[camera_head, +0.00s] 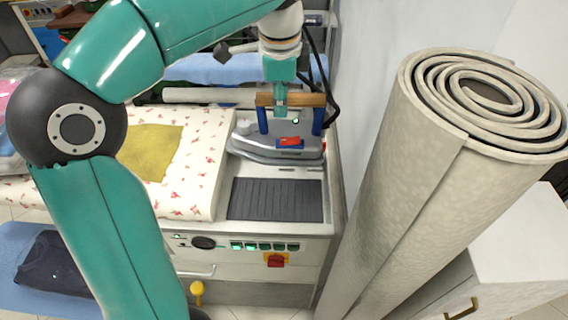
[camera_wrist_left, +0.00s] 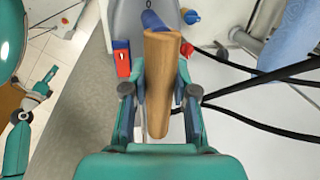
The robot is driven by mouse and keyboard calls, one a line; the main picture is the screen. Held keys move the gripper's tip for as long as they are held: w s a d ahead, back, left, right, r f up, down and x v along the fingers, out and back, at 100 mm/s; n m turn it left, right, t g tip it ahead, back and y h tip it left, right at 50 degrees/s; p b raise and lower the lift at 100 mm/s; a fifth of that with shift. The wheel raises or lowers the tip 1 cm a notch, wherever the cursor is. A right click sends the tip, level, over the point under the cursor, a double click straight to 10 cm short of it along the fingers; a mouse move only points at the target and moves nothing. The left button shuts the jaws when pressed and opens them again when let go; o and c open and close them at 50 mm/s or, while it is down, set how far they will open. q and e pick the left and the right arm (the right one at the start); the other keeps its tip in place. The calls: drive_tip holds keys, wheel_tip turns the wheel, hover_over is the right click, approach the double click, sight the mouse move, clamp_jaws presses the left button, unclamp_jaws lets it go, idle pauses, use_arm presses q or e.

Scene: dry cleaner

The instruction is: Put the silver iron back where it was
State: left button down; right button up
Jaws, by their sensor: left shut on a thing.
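The silver iron (camera_head: 277,143) has a grey metal body, a wooden handle on blue posts and a red switch. In the head view it is above the back of the ironing station's metal top, behind a dark ribbed pad (camera_head: 276,199). I cannot tell whether its sole touches the surface. My left gripper (camera_head: 281,104) comes down from above and is shut on the handle. In the left wrist view the wooden handle (camera_wrist_left: 159,85) lies between the fingers (camera_wrist_left: 160,104). My right gripper is in neither view.
A flowered padded board (camera_head: 204,190) with a mustard cloth (camera_head: 150,150) lies left of the iron. A tall rolled carpet (camera_head: 425,170) stands close on the right. Black cables (camera_head: 326,75) hang beside the iron. Control buttons (camera_head: 262,246) line the station's front.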

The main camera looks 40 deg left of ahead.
sight(281, 137)
use_arm(q)
wheel_tip(281, 137, down, 19)
drive_tip(key=b, duration=0.1)
idle(0.8)
drive_tip(key=shift+w+f, duration=0.1)
drive_tip(key=c, duration=1.3)
unclamp_jaws()
drive_tip(key=shift+f, duration=0.25)
drive_tip(key=o, duration=0.4)
drive_tip(key=shift+r, duration=0.1)
drive_tip(key=r, duration=0.4)
drive_tip(key=s+d+r, duration=0.1)
drive_tip(key=r, duration=0.3)
drive_tip(key=s+r, duration=0.1)
drive_tip(key=r, duration=0.2)
drive_tip(key=shift+d+r, duration=0.3)
drive_tip(key=shift+r, duration=0.1)
